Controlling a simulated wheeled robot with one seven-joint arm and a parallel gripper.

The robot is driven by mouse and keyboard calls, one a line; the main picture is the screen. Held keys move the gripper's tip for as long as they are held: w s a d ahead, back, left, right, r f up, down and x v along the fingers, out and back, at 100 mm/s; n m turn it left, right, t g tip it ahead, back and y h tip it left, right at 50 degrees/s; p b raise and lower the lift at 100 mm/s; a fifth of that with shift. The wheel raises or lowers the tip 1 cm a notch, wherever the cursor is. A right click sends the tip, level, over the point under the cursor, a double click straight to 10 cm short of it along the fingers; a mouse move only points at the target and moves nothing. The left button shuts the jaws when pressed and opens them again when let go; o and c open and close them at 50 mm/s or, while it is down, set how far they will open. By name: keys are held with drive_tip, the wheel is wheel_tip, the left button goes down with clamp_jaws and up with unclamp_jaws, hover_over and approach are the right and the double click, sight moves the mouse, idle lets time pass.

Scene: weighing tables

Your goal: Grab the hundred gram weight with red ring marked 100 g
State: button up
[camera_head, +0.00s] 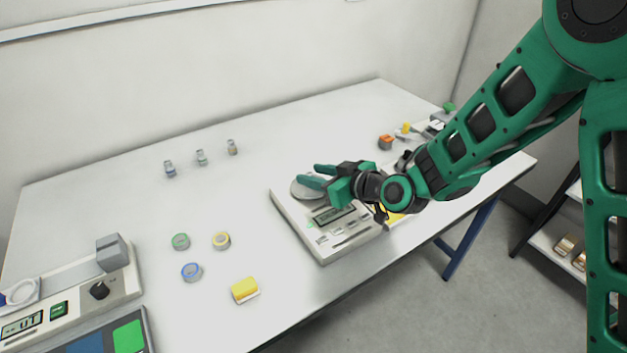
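I cannot make out a weight with a red ring or a 100 g mark; the small things are too small to read. Three small upright cylinders stand at the back of the white table: a left one (169,168), a middle one (201,157) and a right, brownish one (232,147). My green gripper (308,175) is over the round pan (304,190) of a white scale (327,253). Its two fingers point left and are apart, with nothing visible between them. My gripper and wrist hide part of the scale and the table behind.
Another device (99,290) stands at the left. An orange-red item (385,142) is behind my arm. The back middle is clear.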

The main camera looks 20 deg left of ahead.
clamp_jaws()
drive_tip(key=shift+r, duration=0.15)
